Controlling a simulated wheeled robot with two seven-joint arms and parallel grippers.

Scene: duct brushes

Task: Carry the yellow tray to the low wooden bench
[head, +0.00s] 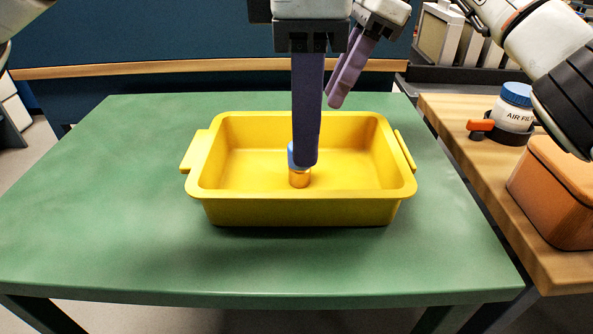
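The yellow tray (300,210) sits on the green table, with a handle at its left and right ends. A small blue and gold-orange object (299,178) stands inside it. My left gripper (305,163) points down over the tray, its purple fingertip in front of that object. One finger hides the other, so I cannot tell whether it grips the object. My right gripper (336,101) hangs above the tray's back rim, tilted, clear of the handles. Its fingers overlap in view, so its opening is unclear. A wooden-topped bench (455,120) stands along the table's right side.
On the wooden bench are a blue-lidded jar (513,108) in a dark holder with an orange handle (481,125), and an orange-brown box (560,190). The green table (90,200) is bare around the tray. The bench's near-left strip is clear. A dark blue panel stands behind.

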